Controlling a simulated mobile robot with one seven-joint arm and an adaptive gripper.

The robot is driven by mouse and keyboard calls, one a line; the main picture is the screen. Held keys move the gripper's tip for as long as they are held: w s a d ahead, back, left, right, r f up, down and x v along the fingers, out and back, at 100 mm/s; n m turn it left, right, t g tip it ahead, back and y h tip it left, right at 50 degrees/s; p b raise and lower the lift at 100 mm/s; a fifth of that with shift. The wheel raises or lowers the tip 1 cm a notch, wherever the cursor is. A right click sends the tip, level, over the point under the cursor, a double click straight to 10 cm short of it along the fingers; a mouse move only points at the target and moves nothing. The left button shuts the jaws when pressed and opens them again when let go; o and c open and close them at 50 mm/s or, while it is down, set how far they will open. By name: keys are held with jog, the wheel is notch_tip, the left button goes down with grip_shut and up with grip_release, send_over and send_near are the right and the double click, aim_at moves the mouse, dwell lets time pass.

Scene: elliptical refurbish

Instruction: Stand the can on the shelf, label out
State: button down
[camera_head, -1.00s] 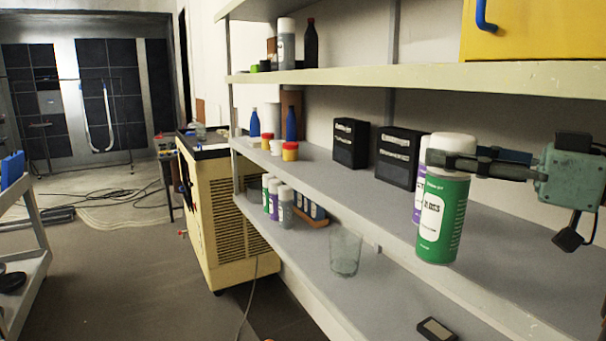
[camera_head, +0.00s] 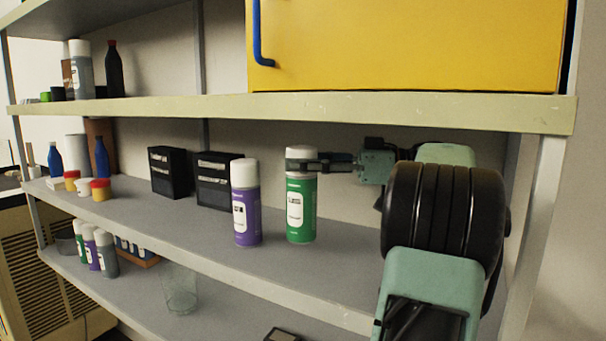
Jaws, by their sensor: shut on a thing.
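The green spray can (camera_head: 300,220) with a white cap is upright over the middle shelf (camera_head: 200,228). Its white label faces out toward me. It appears to stand on the shelf surface, just right of a purple can (camera_head: 246,208) with a white cap, with a narrow gap between them. My gripper (camera_head: 303,160) comes in from the right and is shut on the green can near its cap. The fingers cover part of the can's top.
Two black boxes (camera_head: 219,182) stand behind and left of the cans. The upper shelf (camera_head: 330,107) with a yellow cabinet (camera_head: 410,45) is close above. A clear glass (camera_head: 180,288) and small cans (camera_head: 105,252) stand on the lower shelf. Shelf space beyond the left cans is open.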

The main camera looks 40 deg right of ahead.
jog(key=shift+w+d+f+b, duration=0.2)
jog(key=shift+d+f, duration=0.2)
jog(key=shift+f, duration=0.45)
jog(key=shift+w+d+f+b, duration=0.15)
jog(key=shift+d+f, duration=0.25)
jog(key=shift+f, duration=0.55)
jog(key=c, duration=1)
grip_release()
jog(key=shift+f, duration=0.1)
jog(key=shift+s+d+r, duration=0.1)
jog(key=shift+r, duration=0.1)
jog(key=v, duration=0.7)
jog(key=shift+s+p, duration=0.15)
jog(key=shift+p, duration=0.25)
jog(key=shift+d, duration=0.1)
